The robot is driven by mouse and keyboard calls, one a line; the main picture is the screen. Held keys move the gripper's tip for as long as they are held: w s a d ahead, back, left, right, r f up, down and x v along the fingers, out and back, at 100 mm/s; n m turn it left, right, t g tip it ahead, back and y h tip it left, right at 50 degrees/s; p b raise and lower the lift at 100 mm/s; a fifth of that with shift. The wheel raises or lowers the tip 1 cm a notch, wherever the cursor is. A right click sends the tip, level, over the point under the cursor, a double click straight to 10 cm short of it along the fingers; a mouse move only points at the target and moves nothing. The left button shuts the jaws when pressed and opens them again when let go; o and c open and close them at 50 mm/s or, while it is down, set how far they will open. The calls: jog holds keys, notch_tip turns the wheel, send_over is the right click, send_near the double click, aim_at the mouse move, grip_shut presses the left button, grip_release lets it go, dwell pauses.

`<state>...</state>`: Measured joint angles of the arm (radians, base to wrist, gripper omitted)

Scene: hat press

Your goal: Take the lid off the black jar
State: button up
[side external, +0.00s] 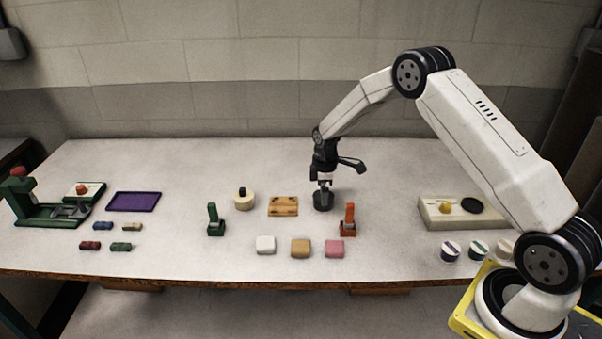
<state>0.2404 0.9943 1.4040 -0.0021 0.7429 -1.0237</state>
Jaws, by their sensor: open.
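The black jar (323,202) stands upright on the table, right of centre, beside a wooden board. My gripper (324,185) points down directly over the jar with its fingers open at the jar's top. The fingers hide most of the jar's top, so the lid and any knob cannot be made out. I cannot tell whether the fingers touch the lid.
An orange stand (348,219) is close right of the jar, and a wooden board (283,206) close left. A cream jar with a dark knob (243,200) stands farther left. Pink, tan and white blocks (300,248) lie in front. The table behind is clear.

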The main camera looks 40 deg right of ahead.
dwell(0.4)
jog(key=c, duration=0.9)
jog(key=shift+r, duration=0.2)
jog(key=shift+r, duration=0.45)
notch_tip(320, 180, up, 2)
jog(key=s+r, duration=0.3)
jog(key=s, duration=0.1)
jog(key=s+a+r, duration=0.1)
jog(key=s+r, duration=0.2)
jog(key=s, duration=0.1)
jog(key=s+a+r, duration=0.1)
jog(key=s+r, duration=0.2)
jog(key=s, duration=0.1)
jog(key=shift+a, duration=0.25)
jog(key=shift+s+a+r, duration=0.1)
jog(key=shift+s+r, duration=0.1)
jog(key=shift+s, duration=0.25)
jog(key=shift+s+a+r, duration=0.1)
jog(key=shift+s+r, duration=0.1)
jog(key=shift+s, duration=0.2)
